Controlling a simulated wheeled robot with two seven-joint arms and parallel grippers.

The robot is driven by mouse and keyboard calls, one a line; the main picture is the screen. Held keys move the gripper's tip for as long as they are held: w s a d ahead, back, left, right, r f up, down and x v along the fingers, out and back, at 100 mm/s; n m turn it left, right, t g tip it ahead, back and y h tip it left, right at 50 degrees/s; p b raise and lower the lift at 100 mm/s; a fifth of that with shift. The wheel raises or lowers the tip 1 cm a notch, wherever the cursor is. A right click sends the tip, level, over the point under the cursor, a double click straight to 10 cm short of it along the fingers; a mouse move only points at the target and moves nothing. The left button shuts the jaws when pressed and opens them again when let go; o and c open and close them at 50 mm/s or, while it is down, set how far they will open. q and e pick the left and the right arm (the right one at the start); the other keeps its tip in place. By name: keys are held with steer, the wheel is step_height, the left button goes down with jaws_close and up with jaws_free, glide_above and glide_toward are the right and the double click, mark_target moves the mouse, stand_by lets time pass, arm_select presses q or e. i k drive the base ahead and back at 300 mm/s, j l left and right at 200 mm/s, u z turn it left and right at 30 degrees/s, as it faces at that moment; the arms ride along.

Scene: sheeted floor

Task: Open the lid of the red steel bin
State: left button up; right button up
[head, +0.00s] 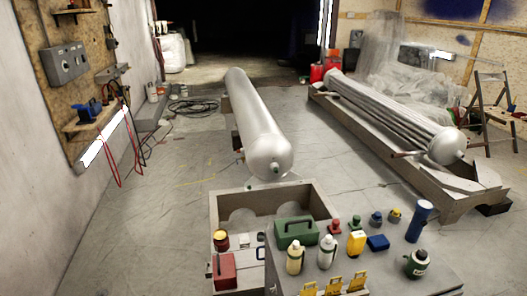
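A small red box (225,271) stands at the near left, on the left end of the cluttered work surface. Its top looks closed, but it is too small to make out a lid edge. Farther off, at the back of the room, a red container (317,73) stands on the floor beside another red item (333,63). I cannot tell for certain which of these is the red steel bin. Neither of my grippers is in view.
A grey bench top (380,265) in front holds a green toolbox (296,232), bottles and small tools. A long silver cylinder (255,130) lies beyond it. A second cylinder (390,112) rests on a cradle at right. Floor (150,225) at left is clear; a stepladder (492,105) stands right.

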mark_target(223, 265)
steer(key=i+j+z, duration=0.1)
steer(key=i+j, duration=0.3)
steer(key=j, duration=0.2)
steer(key=i+j+z, duration=0.15)
steer(key=j, duration=0.2)
steer(key=i+j, duration=0.25)
steer(key=i+j+z, duration=0.15)
steer(key=j, duration=0.25)
steer(key=i+j, duration=0.15)
steer(key=j, duration=0.2)
steer(key=i+j+z, duration=0.15)
steer(key=j, duration=0.2)
steer(key=i+j, duration=0.15)
steer(key=j, duration=0.25)
steer(key=k+l, duration=0.1)
steer(key=l, duration=0.25)
steer(key=k+l, duration=0.1)
steer(key=l, duration=0.2)
steer(key=z, duration=0.05)
